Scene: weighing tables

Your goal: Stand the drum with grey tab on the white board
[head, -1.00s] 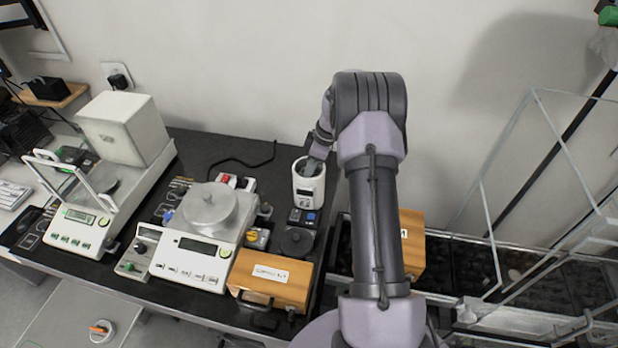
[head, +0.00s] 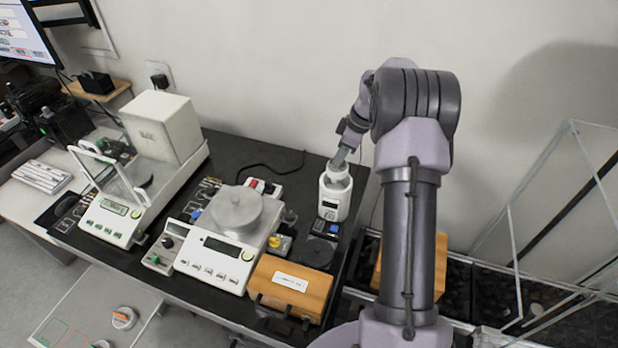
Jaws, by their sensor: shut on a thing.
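My gripper (head: 341,162) is at the far right of the black bench and shut on a small white round thing (head: 338,178), at or just above the top of a white upright instrument (head: 334,202). I cannot tell whether they touch, or whether the held thing has a grey tab. At lower left, a pale board-like surface (head: 75,308) carries green and orange outlines. A small white drum (head: 124,318) with an orange ring and a greyish bar on top is there. Part of another similar one (head: 101,344) shows at the bottom edge.
A large white balance (head: 218,243) with a round grey pan, a wooden box (head: 291,285) and a boxy white balance (head: 160,127) fill the bench. A glass-like frame (head: 545,215) stands at right. The floor at lower left is partly free.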

